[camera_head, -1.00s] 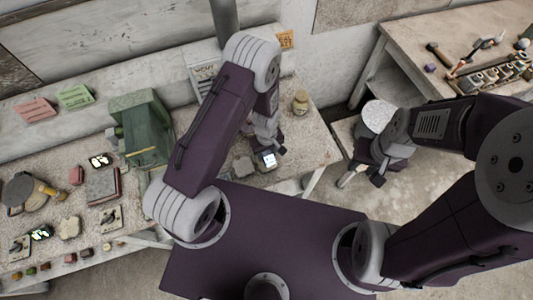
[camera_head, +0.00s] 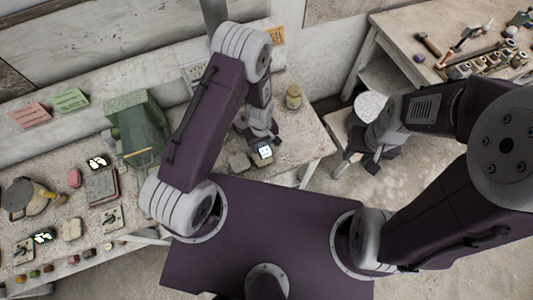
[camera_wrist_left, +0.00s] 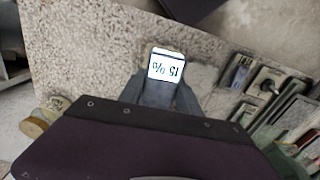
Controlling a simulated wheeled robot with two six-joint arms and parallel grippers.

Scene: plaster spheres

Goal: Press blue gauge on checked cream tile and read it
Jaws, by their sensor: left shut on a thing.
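My left gripper (camera_head: 262,138) is shut on the gauge (camera_head: 264,152), low over the bench near its front edge. In the left wrist view the gauge's white display (camera_wrist_left: 166,66) sits between the fingers (camera_wrist_left: 158,95). It shows upside-down characters that look like 15 %. The gauge's body is mostly hidden, so its blue colour does not show clearly. A pale grey tile-like piece (camera_head: 239,162) lies beside it; I cannot make out a checked pattern or whether the gauge touches a tile. My right gripper (camera_head: 371,160) hangs by a round-topped stool (camera_head: 370,107); its jaw opening is unclear.
A small jar (camera_head: 293,97) stands at the back right of the bench. A green machine (camera_head: 137,130), a dark red-edged block (camera_head: 102,186) and switch plates (camera_head: 112,217) are to the left. A second table (camera_head: 400,35) with tools is at the far right.

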